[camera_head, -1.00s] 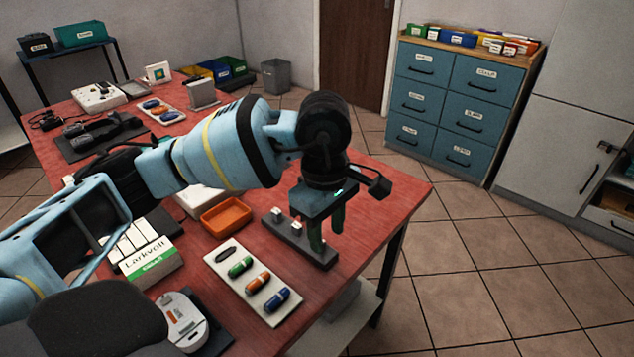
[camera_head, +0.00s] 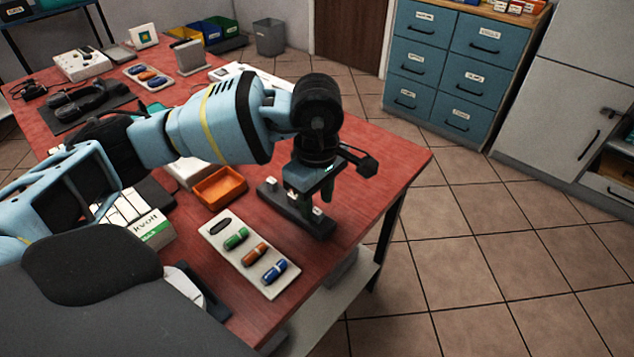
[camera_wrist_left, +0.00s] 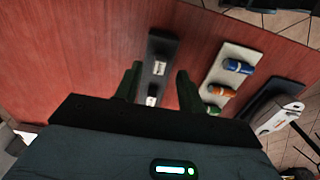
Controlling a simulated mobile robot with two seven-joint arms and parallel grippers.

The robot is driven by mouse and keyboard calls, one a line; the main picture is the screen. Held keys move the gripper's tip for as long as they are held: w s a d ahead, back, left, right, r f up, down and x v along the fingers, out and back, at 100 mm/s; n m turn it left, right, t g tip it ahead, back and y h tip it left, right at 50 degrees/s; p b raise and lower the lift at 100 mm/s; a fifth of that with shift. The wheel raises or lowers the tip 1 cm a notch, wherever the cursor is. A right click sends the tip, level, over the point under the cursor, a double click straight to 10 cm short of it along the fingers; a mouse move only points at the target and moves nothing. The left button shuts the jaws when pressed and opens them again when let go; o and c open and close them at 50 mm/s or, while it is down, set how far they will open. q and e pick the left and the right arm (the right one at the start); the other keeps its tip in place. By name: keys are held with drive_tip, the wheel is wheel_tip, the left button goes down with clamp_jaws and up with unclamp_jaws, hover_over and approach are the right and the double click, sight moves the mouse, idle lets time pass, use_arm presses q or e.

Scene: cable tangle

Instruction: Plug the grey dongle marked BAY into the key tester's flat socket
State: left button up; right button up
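A dark rack (camera_head: 318,229) near the table's right edge holds a few small light-topped dongles, including one at its left end (camera_head: 271,183). In the left wrist view, two dongles (camera_wrist_left: 159,68) (camera_wrist_left: 151,101) show on the rack. No BAY marking is legible. My left gripper (camera_head: 316,192) points down over the rack. Its fingers (camera_wrist_left: 158,86) stand apart on either side of the rack in the wrist view, and nothing is visibly clamped. The key tester cannot be identified surely; a white boxy device (camera_head: 82,66) stands at the back left. My right gripper is out of view.
A pale tray (camera_head: 226,252) with coloured capsule-shaped pieces lies in front of the rack. A white rounded device (camera_wrist_left: 276,117) lies beyond the tray.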

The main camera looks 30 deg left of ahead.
sight(317, 217)
use_arm(q)
drive_tip(key=shift+f, duration=1.15)
drive_tip(key=shift+c, duration=0.4)
clamp_jaws()
